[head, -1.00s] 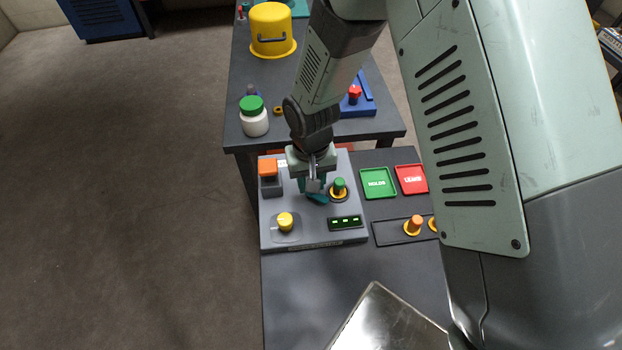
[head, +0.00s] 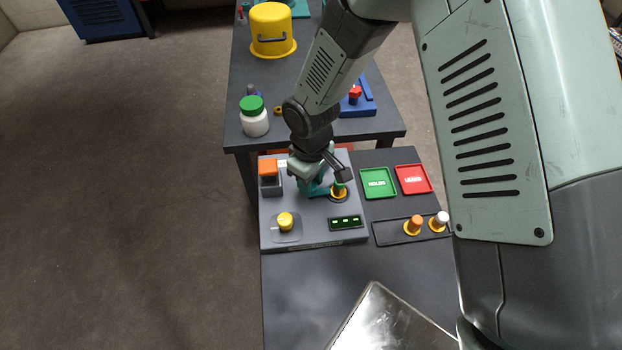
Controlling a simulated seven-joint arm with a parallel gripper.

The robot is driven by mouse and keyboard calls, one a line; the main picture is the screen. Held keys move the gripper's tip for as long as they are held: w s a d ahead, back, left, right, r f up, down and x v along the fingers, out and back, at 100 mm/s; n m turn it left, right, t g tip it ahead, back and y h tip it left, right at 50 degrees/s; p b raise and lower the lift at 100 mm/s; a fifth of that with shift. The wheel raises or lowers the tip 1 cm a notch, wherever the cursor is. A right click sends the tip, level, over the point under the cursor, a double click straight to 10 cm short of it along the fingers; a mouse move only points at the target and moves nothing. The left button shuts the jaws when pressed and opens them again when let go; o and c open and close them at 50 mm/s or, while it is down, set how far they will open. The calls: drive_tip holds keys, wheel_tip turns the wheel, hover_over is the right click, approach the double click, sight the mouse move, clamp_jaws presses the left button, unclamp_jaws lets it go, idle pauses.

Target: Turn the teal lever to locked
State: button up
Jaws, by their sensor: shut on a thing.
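The teal lever (head: 314,188) is on the grey panel (head: 265,228), mostly hidden under my gripper. My gripper (head: 322,182) is over the upper middle of the panel, shut on the teal lever, with its hand turned at an angle. The fingertips and much of the lever are covered by the hand, so I cannot read the lever's marks or its exact angle.
The panel also has an orange switch (head: 268,167), a yellow knob (head: 285,221) and a small display (head: 345,223). Green (head: 378,195) and red (head: 420,191) trays lie to the right.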

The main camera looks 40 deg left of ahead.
idle(0.5)
drive_tip(key=o, duration=1)
drive_tip(key=shift+o, duration=0.2)
drive_tip(key=shift+r, duration=0.1)
wheel_tip(320, 180, up, 11)
